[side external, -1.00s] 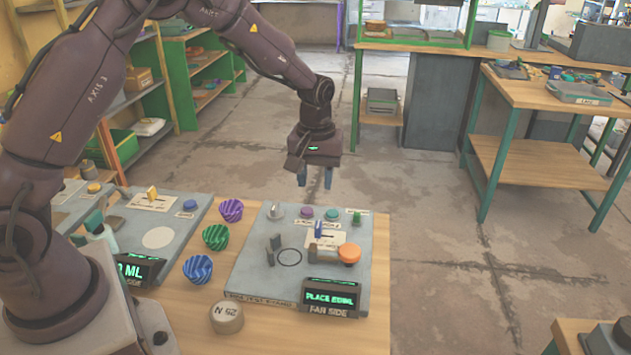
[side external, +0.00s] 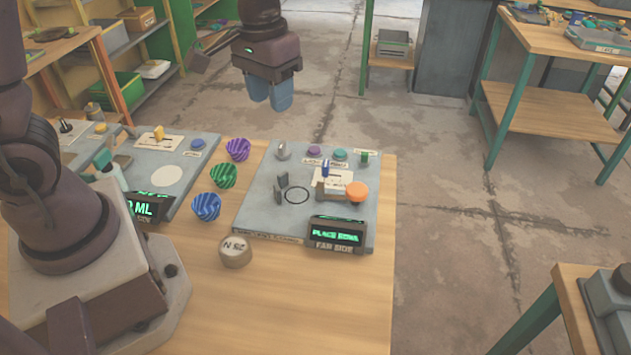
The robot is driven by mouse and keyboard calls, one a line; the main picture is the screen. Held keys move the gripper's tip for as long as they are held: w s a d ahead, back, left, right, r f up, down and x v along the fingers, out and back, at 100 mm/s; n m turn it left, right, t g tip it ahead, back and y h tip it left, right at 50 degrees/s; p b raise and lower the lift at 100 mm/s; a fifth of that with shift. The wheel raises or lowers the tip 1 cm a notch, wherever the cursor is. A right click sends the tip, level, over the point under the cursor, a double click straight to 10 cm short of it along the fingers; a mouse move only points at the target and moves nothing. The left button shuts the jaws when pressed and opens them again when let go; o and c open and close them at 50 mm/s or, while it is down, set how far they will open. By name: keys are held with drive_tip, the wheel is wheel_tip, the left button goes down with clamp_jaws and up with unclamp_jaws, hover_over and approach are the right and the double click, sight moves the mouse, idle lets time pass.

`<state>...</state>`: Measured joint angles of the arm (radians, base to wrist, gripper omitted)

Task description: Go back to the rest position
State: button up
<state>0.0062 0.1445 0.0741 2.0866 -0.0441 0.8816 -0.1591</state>
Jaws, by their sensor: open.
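My gripper (side external: 270,93) hangs in the air above and behind the workbench, its two blue-grey fingers pointing down, open and empty. It is apart from everything on the bench. Below it to the right, the grey press panel (side external: 262,212) carries knobs, a marked circle, an orange knob (side external: 357,192) and a display (side external: 337,233) reading "PLACE BOWL".
A round weight (side external: 235,252) marked "25 N" stands on the wooden bench (side external: 300,300) in front. A second grey panel (side external: 190,172) with a green "ML" display (side external: 143,207) lies left. The bench front is clear. Shelves (side external: 130,70) stand behind left.

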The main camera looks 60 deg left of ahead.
drive_tip(key=s+d+r+m+t, duration=0.1)
drive_tip(key=s+r+m+t, duration=0.2)
drive_tip(key=s+r, duration=0.6)
drive_tip(key=s+t, duration=0.1)
drive_tip(key=s, duration=0.3)
drive_tip(key=shift+d+r+t, duration=0.2)
drive_tip(key=shift+d+t, duration=0.15)
drive_tip(key=shift+t, duration=0.05)
drive_tip(key=shift+s, duration=0.1)
